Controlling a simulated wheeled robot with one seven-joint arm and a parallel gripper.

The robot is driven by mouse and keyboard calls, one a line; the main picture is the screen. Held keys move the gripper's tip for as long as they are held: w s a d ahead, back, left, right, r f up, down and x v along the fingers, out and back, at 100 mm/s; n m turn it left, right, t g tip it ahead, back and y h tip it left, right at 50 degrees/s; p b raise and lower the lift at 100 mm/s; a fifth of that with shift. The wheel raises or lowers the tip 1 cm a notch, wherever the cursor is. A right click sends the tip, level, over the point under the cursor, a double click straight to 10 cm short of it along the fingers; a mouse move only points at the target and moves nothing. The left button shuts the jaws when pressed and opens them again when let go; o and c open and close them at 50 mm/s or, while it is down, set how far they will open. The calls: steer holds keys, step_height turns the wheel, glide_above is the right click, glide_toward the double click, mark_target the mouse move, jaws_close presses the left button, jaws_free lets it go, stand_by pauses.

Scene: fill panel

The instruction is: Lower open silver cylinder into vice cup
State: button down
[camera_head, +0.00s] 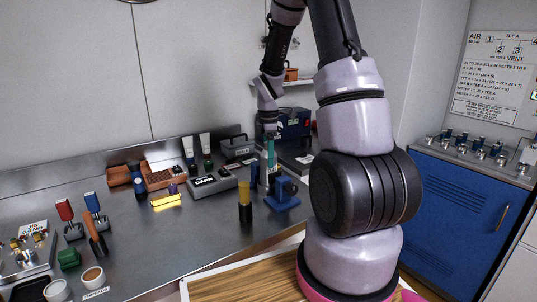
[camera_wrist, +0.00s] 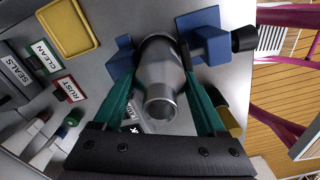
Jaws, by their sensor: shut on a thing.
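The silver cylinder (camera_wrist: 160,78) stands between my gripper's teal fingers, its open neck (camera_wrist: 161,108) facing the wrist camera. My gripper (camera_wrist: 158,70) is shut on it. In the head view my gripper (camera_head: 269,165) points down at the blue vice (camera_head: 285,203) on the bench. In the wrist view the blue vice (camera_wrist: 212,46) has a block on each side of the cylinder. The cylinder's lower end and the vice cup are hidden, so I cannot tell how deep the cylinder sits.
A black-and-yellow cylinder (camera_head: 245,207) stands just left of the vice, with a dark blue one behind it. A dark labelled box (camera_head: 212,184) lies further left. A yellow tray (camera_wrist: 68,28) shows in the wrist view. The bench front (camera_head: 200,240) is mostly clear.

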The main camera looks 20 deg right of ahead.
steer(key=shift+f, duration=0.5)
jaws_free()
step_height(320, 180, up, 10)
steer(key=shift+r, duration=0.4)
steer(key=s+a+r+m+t+y, duration=0.1)
steer(key=s+a+r+m+t, duration=0.2)
steer(key=s+r+m, duration=0.6)
steer(key=s+a+r+m+t+y, duration=0.1)
steer(key=s+a+r+m+t, duration=0.3)
steer(key=s+r+m, duration=0.5)
steer(key=s+a+m, duration=0.1)
steer(key=s+m, duration=0.1)
steer(key=s, duration=0.1)
steer(key=shift+s+r, duration=0.25)
steer(key=shift+s, duration=0.1)
